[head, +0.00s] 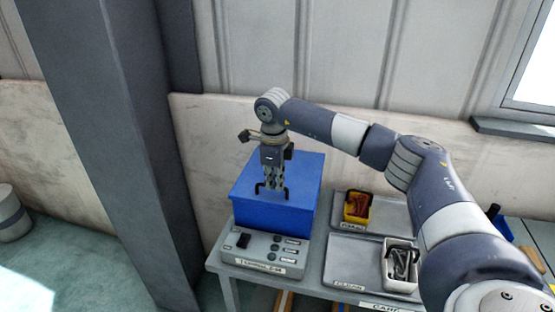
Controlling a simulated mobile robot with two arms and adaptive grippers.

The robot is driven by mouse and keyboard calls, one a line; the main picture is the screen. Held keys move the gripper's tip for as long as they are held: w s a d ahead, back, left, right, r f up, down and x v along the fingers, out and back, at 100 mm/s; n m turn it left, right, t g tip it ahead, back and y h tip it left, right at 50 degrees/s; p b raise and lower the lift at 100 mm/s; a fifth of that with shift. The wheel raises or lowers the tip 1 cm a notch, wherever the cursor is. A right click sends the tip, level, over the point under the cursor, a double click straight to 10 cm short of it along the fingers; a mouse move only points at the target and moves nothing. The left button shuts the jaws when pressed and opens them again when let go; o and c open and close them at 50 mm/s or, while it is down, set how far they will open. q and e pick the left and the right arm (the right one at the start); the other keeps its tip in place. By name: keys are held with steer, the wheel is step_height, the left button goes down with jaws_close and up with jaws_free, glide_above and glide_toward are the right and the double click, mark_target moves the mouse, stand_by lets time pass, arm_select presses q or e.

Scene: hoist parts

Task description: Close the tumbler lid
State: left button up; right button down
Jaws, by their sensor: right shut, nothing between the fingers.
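The tumbler is a blue box (272,216) on the left end of the grey table. Its blue lid (306,168) looks flat and lies level over the box; I see no gap. A black handle (258,188) shows near the lid's front edge. My right gripper (272,192) points down at this handle, with its fingers shut and nothing between them. The fingertips are at or just above the lid by the handle; I cannot tell whether they touch. My left gripper is not in view.
A grey control panel (260,262) with buttons and a black switch stands in front of the box. To the right are trays with a yellow bin (349,219) of brownish parts and a white bin (396,285) of metal parts. A grey pillar (115,130) rises at left.

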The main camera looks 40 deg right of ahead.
steer(key=shift+d+r+p, duration=0.1)
steer(key=shift+r+p, duration=0.1)
steer(key=shift+p, duration=0.15)
step_height(320, 180, up, 13)
steer(key=s+a+b, duration=0.1)
steer(key=s+a, duration=0.1)
steer(key=shift+a+r, duration=0.15)
steer(key=shift+r, duration=0.05)
